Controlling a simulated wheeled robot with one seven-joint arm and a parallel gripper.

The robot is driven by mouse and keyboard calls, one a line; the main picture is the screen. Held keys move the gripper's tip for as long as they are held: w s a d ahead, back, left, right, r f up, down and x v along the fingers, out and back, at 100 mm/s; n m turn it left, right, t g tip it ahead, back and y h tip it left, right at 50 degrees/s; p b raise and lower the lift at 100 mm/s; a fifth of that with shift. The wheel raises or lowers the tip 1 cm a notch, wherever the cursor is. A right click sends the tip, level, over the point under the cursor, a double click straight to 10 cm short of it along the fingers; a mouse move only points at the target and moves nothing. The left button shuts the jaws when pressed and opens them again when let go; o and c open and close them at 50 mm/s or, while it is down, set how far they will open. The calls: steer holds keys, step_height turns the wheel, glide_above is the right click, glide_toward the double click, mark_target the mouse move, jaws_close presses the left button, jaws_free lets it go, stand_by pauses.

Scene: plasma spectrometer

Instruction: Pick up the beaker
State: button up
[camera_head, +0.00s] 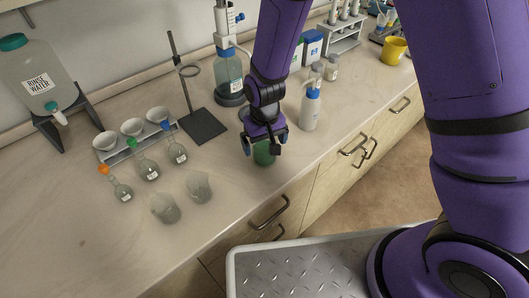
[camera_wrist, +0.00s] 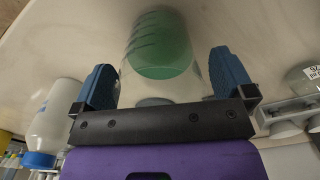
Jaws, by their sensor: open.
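A clear beaker with green liquid (camera_head: 264,154) stands on the counter under my gripper in the head view, partly hidden by it. My gripper (camera_head: 266,143) is open and points down at it. In the wrist view the beaker (camera_wrist: 160,62) lies between the two blue fingers of my gripper (camera_wrist: 164,80), with clear space on both sides. Two other glass beakers, one at the front left (camera_head: 165,207) and one to its right (camera_head: 199,186), stand on the counter with grey contents.
Three small flasks with orange, green and blue stoppers (camera_head: 148,168) stand left of the stand base (camera_head: 203,126). A white wash bottle (camera_head: 310,108) stands close to the right of my gripper. The counter's front edge is near the green beaker.

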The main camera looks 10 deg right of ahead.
steer(key=c, duration=1.1)
steer(key=shift+r, duration=0.1)
